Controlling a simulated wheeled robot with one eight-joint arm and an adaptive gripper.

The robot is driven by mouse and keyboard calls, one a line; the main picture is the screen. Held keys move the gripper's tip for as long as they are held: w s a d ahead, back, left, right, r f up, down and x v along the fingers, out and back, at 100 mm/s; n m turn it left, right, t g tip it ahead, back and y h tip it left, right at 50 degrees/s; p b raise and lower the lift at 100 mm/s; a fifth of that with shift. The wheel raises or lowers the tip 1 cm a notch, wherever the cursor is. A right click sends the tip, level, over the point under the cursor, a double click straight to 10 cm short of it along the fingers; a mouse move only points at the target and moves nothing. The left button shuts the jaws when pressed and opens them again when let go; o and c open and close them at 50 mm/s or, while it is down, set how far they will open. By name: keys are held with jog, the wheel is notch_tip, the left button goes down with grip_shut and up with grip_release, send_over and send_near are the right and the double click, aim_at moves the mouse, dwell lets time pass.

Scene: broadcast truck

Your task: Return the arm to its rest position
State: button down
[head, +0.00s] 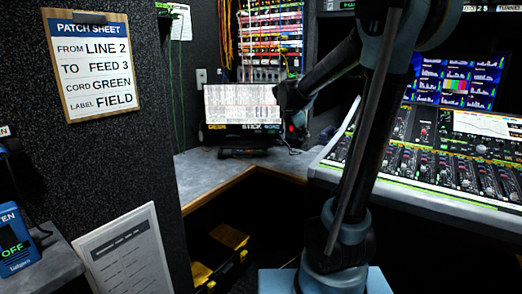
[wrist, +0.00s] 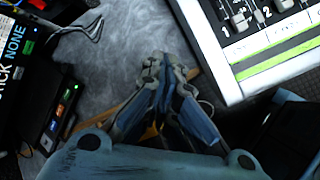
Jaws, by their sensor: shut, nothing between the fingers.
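My arm (head: 362,150) rises from my base at the lower middle of the head view and bends over at the top. Its forearm (head: 335,65) then reaches down and left to the wrist, over the grey desk in front of a small screen. In the wrist view my gripper (wrist: 163,65) is shut, its blue-grey fingers together with nothing between them. It hangs over the desk near the wooden front edge. The fingertips are hard to make out in the head view.
A mixing console (head: 440,165) lies close on the right. A small lit screen (head: 240,104) stands on the desk (head: 205,180), with a black device (wrist: 50,110) beside the gripper. A patch sheet (head: 92,62) hangs on the left partition. A yellow-and-black case (head: 228,240) is below the desk.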

jog(key=s+m, duration=0.1)
jog(key=s, duration=0.2)
jog(key=s+d+f+m, duration=0.1)
jog(key=s+m, duration=0.1)
jog(key=s, duration=0.1)
jog(key=s+d+f+m+g, duration=0.1)
jog(key=s, duration=0.2)
jog(key=shift+d+f+m+y, duration=0.15)
jog(key=shift+d+m+y, duration=0.05)
jog(key=shift+m+y, duration=0.2)
jog(key=s+f+m+g+y, duration=0.1)
jog(key=s+f+m, duration=0.3)
jog(key=s, duration=0.4)
jog(key=s+f+m+g+y, duration=0.1)
jog(key=s+f+m, duration=0.4)
jog(key=s, duration=0.4)
jog(key=s+a+f+m+y, duration=0.1)
jog(key=s+f+m, duration=0.4)
jog(key=s, duration=0.3)
jog(key=shift+s+m+g+y, duration=0.2)
jog(key=shift+m+g+y, duration=0.2)
jog(key=shift+m, duration=0.4)
